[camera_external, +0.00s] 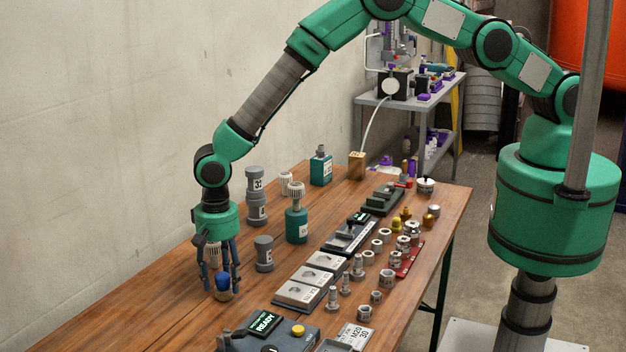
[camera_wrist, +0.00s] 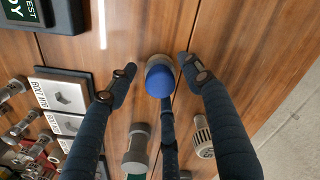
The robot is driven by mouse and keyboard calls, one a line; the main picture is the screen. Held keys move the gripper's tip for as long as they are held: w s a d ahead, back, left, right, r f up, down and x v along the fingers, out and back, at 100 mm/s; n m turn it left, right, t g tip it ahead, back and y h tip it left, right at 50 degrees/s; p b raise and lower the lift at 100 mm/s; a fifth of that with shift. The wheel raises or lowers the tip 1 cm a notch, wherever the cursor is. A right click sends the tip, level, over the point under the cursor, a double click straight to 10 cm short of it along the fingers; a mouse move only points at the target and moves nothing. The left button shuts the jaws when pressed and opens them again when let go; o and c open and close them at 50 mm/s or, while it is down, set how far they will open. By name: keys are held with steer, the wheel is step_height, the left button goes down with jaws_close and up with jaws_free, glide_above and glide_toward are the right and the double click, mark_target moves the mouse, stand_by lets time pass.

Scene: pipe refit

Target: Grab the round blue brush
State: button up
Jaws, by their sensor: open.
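The round blue brush (camera_external: 223,281) stands on the wooden table, with a rounded blue top and a paler base. In the wrist view the brush (camera_wrist: 159,80) shows its blue top, with part of the pale base behind it. My gripper (camera_external: 222,283) points down over it, with its dark fingers around the brush. In the wrist view my gripper (camera_wrist: 155,75) has its fingers spread, two at the sides and one below the brush. The side fingers stand apart from it; whether the lower one touches it I cannot tell.
A grey fitting (camera_external: 264,254) stands right of my gripper, and a teal bottle (camera_external: 297,225) is behind it. A device with a READY screen (camera_external: 264,323) sits at the front. Label plates (camera_external: 299,294) and several metal fittings lie to the right. The table's left front is clear.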

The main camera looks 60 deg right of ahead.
mark_target(221, 274)
steer(key=c, duration=1.2)
steer(key=shift+r, duration=0.1)
steer(key=shift+r, duration=0.75)
step_height(221, 274, up, 2)
steer(key=shift+r, duration=0.1)
steer(key=s+d, duration=0.3)
steer(key=s, duration=0.1)
steer(key=s+d, duration=0.3)
steer(key=s, duration=0.1)
steer(key=s+d+r, duration=0.1)
steer(key=s+d, duration=0.2)
steer(key=s, duration=0.1)
steer(key=shift+s+d, duration=0.35)
